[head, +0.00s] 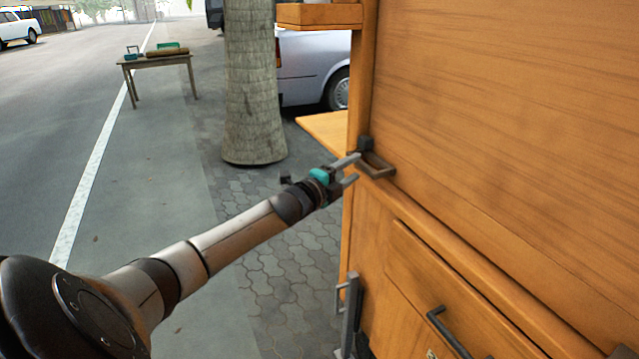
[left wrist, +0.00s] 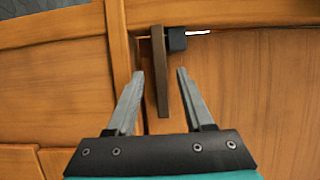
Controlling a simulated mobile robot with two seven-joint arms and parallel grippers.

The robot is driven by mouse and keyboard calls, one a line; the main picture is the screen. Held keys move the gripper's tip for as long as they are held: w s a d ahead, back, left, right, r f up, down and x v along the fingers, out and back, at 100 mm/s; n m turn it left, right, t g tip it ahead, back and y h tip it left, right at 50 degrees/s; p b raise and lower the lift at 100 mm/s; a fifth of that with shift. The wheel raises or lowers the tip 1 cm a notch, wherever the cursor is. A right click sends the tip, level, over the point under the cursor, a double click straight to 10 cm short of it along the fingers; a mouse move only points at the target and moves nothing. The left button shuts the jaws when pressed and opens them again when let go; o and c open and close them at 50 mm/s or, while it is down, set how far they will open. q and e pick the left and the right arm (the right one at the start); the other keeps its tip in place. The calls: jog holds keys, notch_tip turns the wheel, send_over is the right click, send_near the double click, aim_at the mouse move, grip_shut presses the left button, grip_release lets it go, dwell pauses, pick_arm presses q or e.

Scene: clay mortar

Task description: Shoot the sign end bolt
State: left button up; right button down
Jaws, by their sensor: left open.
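The bolt shows at the left edge of the wooden cabinet front, as a dark block with a brown-grey bar handle (head: 378,166). In the left wrist view the handle (left wrist: 159,85) hangs down beside its black block (left wrist: 175,39). My left gripper (head: 353,168) is open at the handle. In the left wrist view its two fingers (left wrist: 160,73) stand to either side of the handle, with a visible gap on each side. The bolt's rod and what it seats in are not clear. My right gripper is not in view.
The wooden cabinet (head: 500,90) fills the right side, with a drawer and dark handle (head: 448,332) below. A grey upright bracket (head: 347,315) stands at its lower left edge. A shelf board (head: 325,128) juts out left.

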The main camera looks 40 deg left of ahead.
pick_arm(q)
jog(key=s+p, duration=0.4)
jog(key=s, duration=0.7)
jog(key=shift+s, duration=0.2)
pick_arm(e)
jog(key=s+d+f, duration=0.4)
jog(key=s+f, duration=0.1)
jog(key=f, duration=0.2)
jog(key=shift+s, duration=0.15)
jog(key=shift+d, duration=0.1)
